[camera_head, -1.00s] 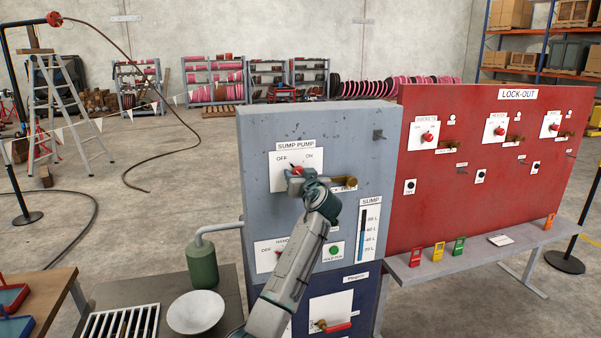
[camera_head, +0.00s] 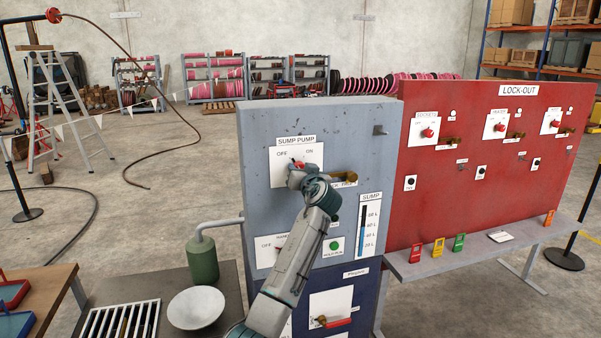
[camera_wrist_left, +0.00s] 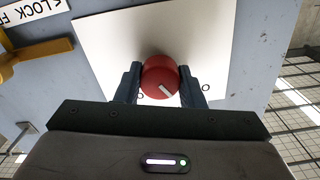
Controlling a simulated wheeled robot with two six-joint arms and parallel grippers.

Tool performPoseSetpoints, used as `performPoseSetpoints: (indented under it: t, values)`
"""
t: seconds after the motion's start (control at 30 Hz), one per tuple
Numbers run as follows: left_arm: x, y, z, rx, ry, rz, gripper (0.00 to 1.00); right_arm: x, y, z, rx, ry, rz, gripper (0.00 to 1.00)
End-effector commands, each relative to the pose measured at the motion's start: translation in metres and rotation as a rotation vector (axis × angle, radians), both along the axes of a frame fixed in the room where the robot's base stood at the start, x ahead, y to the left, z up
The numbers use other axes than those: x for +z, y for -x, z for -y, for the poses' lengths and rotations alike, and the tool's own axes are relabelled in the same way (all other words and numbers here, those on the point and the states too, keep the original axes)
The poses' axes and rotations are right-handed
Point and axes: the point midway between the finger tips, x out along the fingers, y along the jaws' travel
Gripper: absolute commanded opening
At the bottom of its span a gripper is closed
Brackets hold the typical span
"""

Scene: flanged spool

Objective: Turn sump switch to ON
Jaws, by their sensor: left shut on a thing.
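The sump switch is a red round knob (camera_head: 299,165) on a white plate (camera_head: 314,155) marked OFF on the left and ON on the right, under a SUMP PUMP label (camera_head: 296,140). In the left wrist view, which looks upside down, the red knob (camera_wrist_left: 160,78) has a white pointer line slanting toward the lower right, the OFF side. My left gripper (camera_wrist_left: 160,86) has a dark finger on each side of the knob and is shut on it. In the head view my left gripper (camera_head: 295,177) partly hides the knob. My right gripper is not in view.
A brass lock fitting (camera_head: 344,177) sits just right of my wrist. Below are a green button (camera_head: 334,246) and a level gauge (camera_head: 363,228). A green canister (camera_head: 203,262) and white bowl (camera_head: 196,308) stand left of the panel. A red lock-out board (camera_head: 460,190) stands to the right.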

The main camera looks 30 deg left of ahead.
Motion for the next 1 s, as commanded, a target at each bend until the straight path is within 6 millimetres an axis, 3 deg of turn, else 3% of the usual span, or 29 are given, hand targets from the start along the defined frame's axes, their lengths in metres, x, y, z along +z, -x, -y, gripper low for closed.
performPoseSetpoints:
  t: [0.47,1.0]
  values:
    - [0.0,0.0,0.0,0.0,-0.284,-0.334,0.12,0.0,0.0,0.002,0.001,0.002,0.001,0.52]
    - [0.002,0.0,0.0,-0.001,-0.61,-0.716,0.12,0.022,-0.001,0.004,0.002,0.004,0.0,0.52]
